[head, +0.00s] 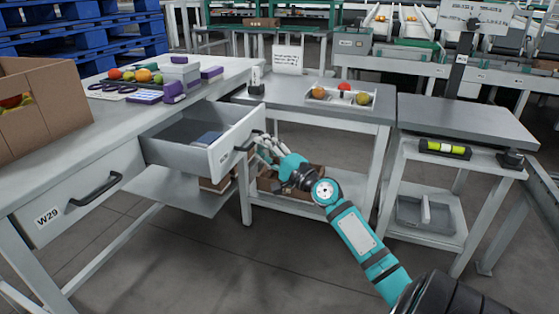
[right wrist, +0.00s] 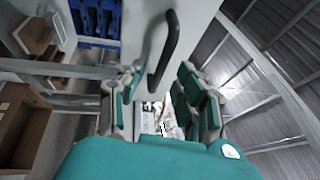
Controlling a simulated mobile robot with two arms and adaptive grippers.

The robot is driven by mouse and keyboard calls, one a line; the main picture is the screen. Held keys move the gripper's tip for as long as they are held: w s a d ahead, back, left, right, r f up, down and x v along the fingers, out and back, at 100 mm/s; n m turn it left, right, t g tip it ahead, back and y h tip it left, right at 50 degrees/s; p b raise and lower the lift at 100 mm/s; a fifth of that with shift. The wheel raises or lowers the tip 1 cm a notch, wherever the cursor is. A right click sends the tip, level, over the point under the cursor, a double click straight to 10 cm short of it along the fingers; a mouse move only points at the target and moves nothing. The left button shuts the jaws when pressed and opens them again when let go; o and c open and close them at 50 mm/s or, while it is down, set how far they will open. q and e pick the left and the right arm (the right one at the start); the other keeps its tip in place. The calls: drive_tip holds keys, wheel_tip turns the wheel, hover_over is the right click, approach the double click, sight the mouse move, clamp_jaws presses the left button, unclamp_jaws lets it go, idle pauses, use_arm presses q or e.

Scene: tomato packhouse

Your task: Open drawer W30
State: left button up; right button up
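The drawer (head: 190,150) beside the W29 drawer stands pulled well out from under the left workbench. Its front carries a small label, too small to read, and a black bar handle (head: 246,141). My right gripper (head: 264,143) is just to the right of that handle. In the right wrist view the handle (right wrist: 168,45) runs between the spread fingers of the gripper (right wrist: 160,100), with gaps on both sides, so the fingers are not closed on it. My left gripper is out of view.
The shut W29 drawer (head: 90,190) is at the left. A cardboard box (head: 45,115) and produce stand on the bench above. A middle table (head: 300,115) with a tray and a right table (head: 460,120) stand nearby. The floor in front is clear.

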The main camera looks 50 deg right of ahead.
drive_tip(key=s+f, duration=0.1)
drive_tip(key=s, duration=0.6)
drive_tip(key=shift+s+f, duration=0.25)
drive_tip(key=shift+s, duration=0.15)
drive_tip(key=shift+a, duration=0.1)
